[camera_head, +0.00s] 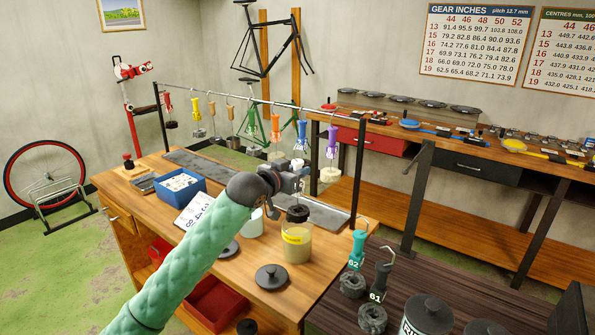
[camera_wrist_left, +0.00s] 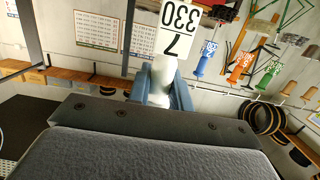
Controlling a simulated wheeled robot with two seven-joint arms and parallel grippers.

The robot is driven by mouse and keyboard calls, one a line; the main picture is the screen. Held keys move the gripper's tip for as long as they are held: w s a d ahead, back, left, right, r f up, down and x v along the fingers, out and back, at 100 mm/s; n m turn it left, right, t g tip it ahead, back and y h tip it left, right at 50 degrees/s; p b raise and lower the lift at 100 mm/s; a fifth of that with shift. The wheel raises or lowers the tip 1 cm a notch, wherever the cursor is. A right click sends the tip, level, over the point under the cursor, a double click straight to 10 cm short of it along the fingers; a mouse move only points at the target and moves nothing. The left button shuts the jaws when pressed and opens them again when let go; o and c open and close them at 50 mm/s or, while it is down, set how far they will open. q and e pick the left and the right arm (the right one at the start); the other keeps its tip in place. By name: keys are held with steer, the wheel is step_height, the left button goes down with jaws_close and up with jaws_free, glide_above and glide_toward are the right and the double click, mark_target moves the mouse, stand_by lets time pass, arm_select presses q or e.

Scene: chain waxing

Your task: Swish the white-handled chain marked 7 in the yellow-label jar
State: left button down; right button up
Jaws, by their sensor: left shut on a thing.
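My left gripper (camera_head: 296,182) is shut on the white handle (camera_wrist_left: 162,76) of a chain, above the yellow-label jar. In the left wrist view the handle stands between the blue-grey fingers, with a white tag (camera_wrist_left: 178,28) reading 7 and 330 upside down. A dark chain bundle (camera_head: 297,212) hangs below the gripper at the mouth of the jar. How far it is inside is unclear. The yellow-label jar (camera_head: 297,246) stands on the wooden bench, open, with tan contents. My right gripper is not in view.
A second jar (camera_head: 250,226) stands left of the yellow-label jar. A black lid (camera_head: 271,277) lies in front. A rail (camera_head: 240,95) behind carries several coloured-handled chains. A blue box (camera_head: 181,189) is at left.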

mark_target(296, 211)
arm_select(q)
steer(key=shift+r, duration=0.1)
stand_by(0.4)
steer(key=shift+f+b, duration=1.65)
steer(key=shift+f, duration=4.95)
steer(key=shift+r, duration=0.15)
